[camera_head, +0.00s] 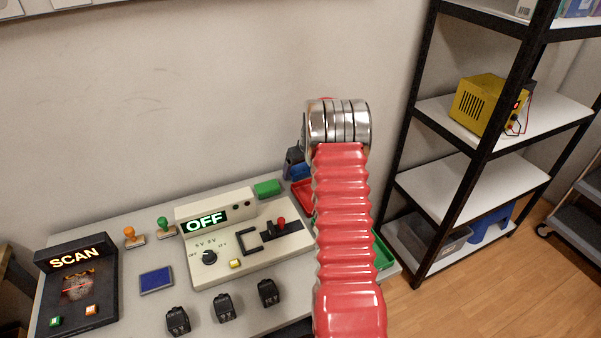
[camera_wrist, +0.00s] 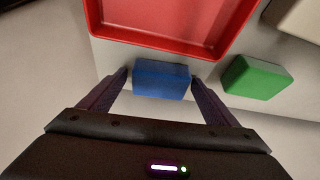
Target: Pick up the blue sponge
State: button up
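My gripper (camera_wrist: 160,76) is open, with one fingertip at each short side of the sponge. Narrow gaps seem to show between fingertips and sponge; I cannot tell whether either touches. In the head view my gripper (camera_head: 293,162) is mostly hidden behind my red arm.
A red tray (camera_wrist: 168,43) lies right beside the sponge, and a green block (camera_wrist: 257,78) to its right. A control box with an OFF display (camera_head: 240,240), a SCAN box (camera_head: 77,285) and a green tray (camera_head: 384,256) share the table. A shelf (camera_head: 470,175) stands right.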

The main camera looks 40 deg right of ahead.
aim_at(300, 170)
jog(key=c, duration=1)
jog(key=shift+o, duration=0.2)
jog(key=shift+r, duration=0.15)
notch_tip(300, 170, up, 10)
